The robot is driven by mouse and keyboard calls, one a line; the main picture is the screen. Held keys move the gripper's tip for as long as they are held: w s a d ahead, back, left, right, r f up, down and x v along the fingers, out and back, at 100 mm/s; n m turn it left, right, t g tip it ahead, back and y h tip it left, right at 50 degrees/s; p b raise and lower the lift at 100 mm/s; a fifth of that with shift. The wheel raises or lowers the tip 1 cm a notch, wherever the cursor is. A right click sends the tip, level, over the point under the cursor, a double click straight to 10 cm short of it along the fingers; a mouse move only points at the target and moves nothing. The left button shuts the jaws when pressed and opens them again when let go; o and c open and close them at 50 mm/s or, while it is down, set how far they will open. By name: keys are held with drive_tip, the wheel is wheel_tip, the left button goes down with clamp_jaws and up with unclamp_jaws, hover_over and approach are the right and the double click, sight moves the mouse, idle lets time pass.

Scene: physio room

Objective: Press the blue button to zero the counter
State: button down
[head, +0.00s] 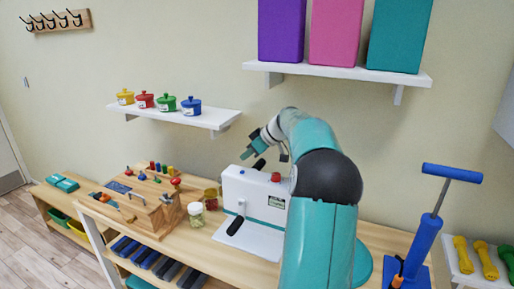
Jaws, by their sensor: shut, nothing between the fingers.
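My gripper (248,153) is above the top left of the device, shut and empty. A short black part (259,165) shows just below the gripper. Whether the gripper touches anything is too small to tell.
Jars (196,213) and a wooden activity board (135,202) stand left of the device. A wall shelf (215,118) with several small coloured pots is behind. A higher shelf (345,77) carries coloured boxes. A blue pump (424,245) stands at right.

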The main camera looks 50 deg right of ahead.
sight(237, 172)
drive_tip(key=f, duration=0.4)
drive_tip(key=shift+w+a+f, duration=0.1)
drive_tip(key=shift+w+f, duration=0.15)
